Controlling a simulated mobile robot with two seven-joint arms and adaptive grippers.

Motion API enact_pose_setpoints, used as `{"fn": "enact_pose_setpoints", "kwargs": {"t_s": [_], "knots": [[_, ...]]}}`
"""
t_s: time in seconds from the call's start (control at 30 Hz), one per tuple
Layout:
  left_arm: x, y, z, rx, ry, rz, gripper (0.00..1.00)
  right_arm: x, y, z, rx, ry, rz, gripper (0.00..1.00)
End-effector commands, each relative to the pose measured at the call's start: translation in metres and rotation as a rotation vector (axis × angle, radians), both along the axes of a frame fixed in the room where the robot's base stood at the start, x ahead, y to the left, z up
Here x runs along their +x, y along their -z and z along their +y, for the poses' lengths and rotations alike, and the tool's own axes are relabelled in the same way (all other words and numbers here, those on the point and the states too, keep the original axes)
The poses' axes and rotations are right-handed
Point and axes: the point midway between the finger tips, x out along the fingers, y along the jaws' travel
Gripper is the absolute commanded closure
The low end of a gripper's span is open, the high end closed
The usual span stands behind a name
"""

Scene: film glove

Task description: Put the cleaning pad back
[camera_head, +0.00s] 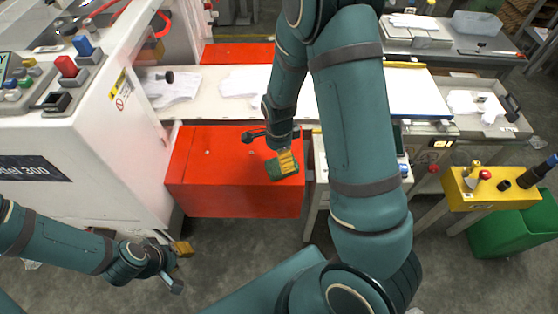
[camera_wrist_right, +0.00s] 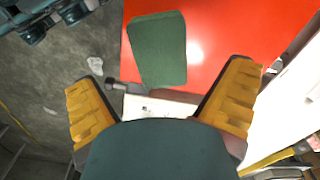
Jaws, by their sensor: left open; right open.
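The green cleaning pad (camera_head: 275,173) shows against the red box (camera_head: 215,170) in the head view. In the right wrist view the pad (camera_wrist_right: 158,48) is just beyond my fingers, near an edge of the red surface. My right gripper (camera_head: 271,149) is close to the pad, and one yellow finger covers part of it. In the right wrist view my right gripper (camera_wrist_right: 160,80) is open, with nothing between its yellow fingers. My left gripper (camera_head: 180,266) is open and empty at lower left, over the floor. I cannot tell the exact gap between right gripper and pad.
A white machine (camera_head: 90,165) with knobs stands at left. A white work surface (camera_head: 215,100) with clear film gloves runs behind the red box. The grey floor is clear around my left gripper.

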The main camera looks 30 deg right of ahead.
Motion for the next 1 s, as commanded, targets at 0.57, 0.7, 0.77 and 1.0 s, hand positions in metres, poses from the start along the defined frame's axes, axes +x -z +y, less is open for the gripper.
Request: {"fn": "enact_pose_setpoints", "kwargs": {"t_s": [0.57,0.7,0.77,1.0], "knots": [[0.005,-0.015,0.001,0.003,-0.009,-0.012,0.66,-0.007,-0.039,0.014,0.022,-0.15,-0.006,0.0],[0.005,-0.015,0.001,0.003,-0.009,-0.012,0.66,-0.023,-0.003,0.045,0.071,-0.459,-0.044,0.0],[0.005,-0.015,0.001,0.003,-0.009,-0.012,0.66,-0.032,0.012,0.061,0.093,-0.613,-0.071,0.0],[0.005,-0.015,0.001,0.002,-0.009,-0.012,0.66,-0.071,0.052,0.123,0.155,-1.174,-0.23,0.0]]}}
